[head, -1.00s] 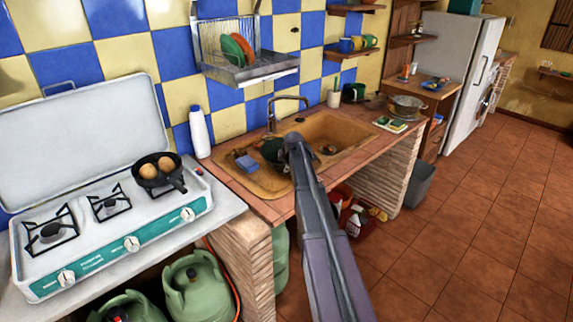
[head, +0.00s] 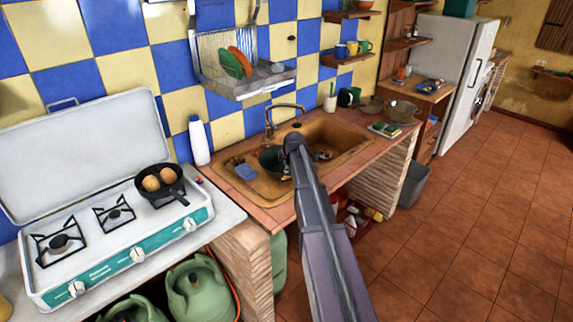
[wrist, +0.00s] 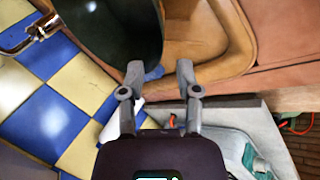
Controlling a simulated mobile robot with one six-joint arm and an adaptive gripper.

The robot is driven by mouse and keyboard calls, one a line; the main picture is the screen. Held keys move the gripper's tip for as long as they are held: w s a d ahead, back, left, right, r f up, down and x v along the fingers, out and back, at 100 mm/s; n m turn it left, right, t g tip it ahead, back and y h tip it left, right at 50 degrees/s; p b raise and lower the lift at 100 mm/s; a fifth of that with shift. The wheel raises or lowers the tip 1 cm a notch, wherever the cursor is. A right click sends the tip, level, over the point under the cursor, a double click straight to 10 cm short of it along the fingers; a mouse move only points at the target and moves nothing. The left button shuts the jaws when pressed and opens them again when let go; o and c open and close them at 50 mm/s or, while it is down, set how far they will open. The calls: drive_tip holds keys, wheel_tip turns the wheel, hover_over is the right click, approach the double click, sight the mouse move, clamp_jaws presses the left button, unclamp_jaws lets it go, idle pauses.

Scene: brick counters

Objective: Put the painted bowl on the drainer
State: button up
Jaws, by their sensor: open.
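The dark green bowl (head: 272,161), which I take as the painted bowl, is at the sink, partly hidden behind the end of my arm. In the wrist view the bowl (wrist: 120,28) fills the top, with its dark inside showing. My gripper (wrist: 159,71) is open, its two fingertips close to the bowl's rim. I cannot tell whether the rim lies between them. In the head view the fingers are hidden. The metal drainer (head: 262,86) hangs on the tiled wall above the sink, with orange and green plates at its left and clear tray to their right.
A blue sponge (head: 246,172) lies in the sink's left part (head: 262,190). The tap (head: 270,118) stands behind the bowl, below the drainer. A white bottle (head: 199,140) stands left of the sink, near the stove (head: 120,262). A pan (head: 161,185) holds round brown food.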

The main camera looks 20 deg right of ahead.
drive_tip(key=shift+s+r, duration=0.1)
drive_tip(key=shift+r, duration=0.05)
idle(0.6)
drive_tip(key=s+a+m+g, duration=0.2)
drive_tip(key=s+a+m, duration=0.2)
drive_tip(key=s+a, duration=0.3)
drive_tip(key=s+a+f+m+g, duration=0.1)
drive_tip(key=s+a+m, duration=0.4)
drive_tip(key=s, duration=0.9)
drive_tip(key=s+a+f+m+g, duration=0.1)
drive_tip(key=s+a+m+g, duration=0.2)
drive_tip(key=s+a, duration=0.8)
drive_tip(key=shift+s+a+f+m+y, duration=0.2)
drive_tip(key=shift+s+f+m+y, duration=0.15)
drive_tip(key=shift+m, duration=0.35)
